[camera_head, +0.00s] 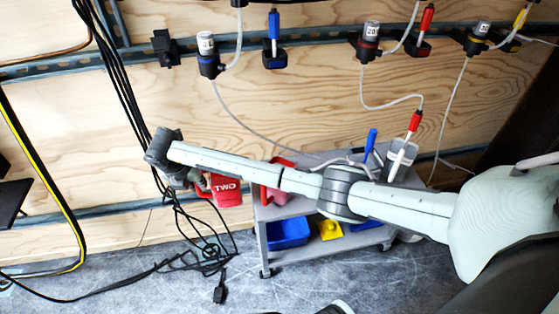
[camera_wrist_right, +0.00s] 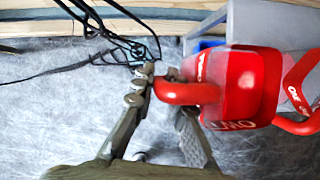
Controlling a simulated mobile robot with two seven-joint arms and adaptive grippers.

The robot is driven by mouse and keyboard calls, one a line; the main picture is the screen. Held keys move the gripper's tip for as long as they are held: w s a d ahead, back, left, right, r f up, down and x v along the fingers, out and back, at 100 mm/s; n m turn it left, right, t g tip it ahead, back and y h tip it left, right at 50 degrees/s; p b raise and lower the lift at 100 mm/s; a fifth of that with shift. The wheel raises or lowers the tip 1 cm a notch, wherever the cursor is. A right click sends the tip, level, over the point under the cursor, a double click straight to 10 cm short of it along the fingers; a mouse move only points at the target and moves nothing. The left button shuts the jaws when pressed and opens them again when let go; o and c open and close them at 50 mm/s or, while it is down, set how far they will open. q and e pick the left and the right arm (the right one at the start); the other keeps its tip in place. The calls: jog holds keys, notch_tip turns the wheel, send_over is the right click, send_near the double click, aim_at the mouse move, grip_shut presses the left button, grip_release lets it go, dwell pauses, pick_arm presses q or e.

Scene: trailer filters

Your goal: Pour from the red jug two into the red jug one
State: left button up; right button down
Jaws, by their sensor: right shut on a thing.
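The red jug two (camera_head: 226,189), marked TWO, hangs in my right gripper (camera_head: 197,184) just left of the cart, clear of the cart top. It looks roughly upright. In the wrist view, the fingers of my right gripper (camera_wrist_right: 165,103) are on the handle of jug two (camera_wrist_right: 245,90). The red jug one (camera_head: 275,176) stands on the cart's top, partly hidden behind my right arm. In the wrist view, jug one (camera_wrist_right: 300,90) shows at the right edge, beyond jug two. The contents of both jugs are hidden. My left gripper is out of view.
The grey cart (camera_head: 258,232) holds a blue bin (camera_head: 287,233) and a yellow item (camera_head: 330,229) on its lower shelf. Black cables (camera_head: 205,250) hang and lie left of the cart. Filters and hoses hang on the wooden wall (camera_head: 130,95). The floor in front is mostly clear.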

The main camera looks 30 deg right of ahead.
jog(key=shift+r, duration=0.2)
jog(key=shift+d+r+p, duration=0.15)
jog(key=shift+r+p, duration=0.2)
jog(key=shift+p, duration=0.15)
jog(key=r+y+p, duration=0.1)
jog(key=d+r+t+y+p, duration=0.1)
jog(key=d+r+y+p, duration=0.1)
jog(key=r, duration=0.1)
jog(key=shift+s+d+m+y, duration=0.1)
jog(key=shift+s+m+y, duration=0.25)
jog(key=shift+m+y, duration=0.05)
jog(key=shift+s+d+r+y, duration=0.1)
jog(key=shift+d+r+y, duration=0.3)
jog(key=shift+r, duration=0.15)
jog(key=shift+d+r+t+y, duration=0.15)
jog(key=shift+r+t+y, duration=0.15)
jog(key=shift+t, duration=0.1)
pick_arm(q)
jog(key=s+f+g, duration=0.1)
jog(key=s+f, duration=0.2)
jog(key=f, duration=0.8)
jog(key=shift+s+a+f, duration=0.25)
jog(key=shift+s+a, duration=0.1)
pick_arm(e)
jog(key=shift+s+d+r+m+y, duration=0.15)
jog(key=shift+d+r+y, duration=0.1)
jog(key=shift+r, duration=0.35)
jog(key=shift+d+r+m+y, duration=0.15)
jog(key=shift+d+r+y, duration=0.1)
jog(key=shift+r, duration=0.3)
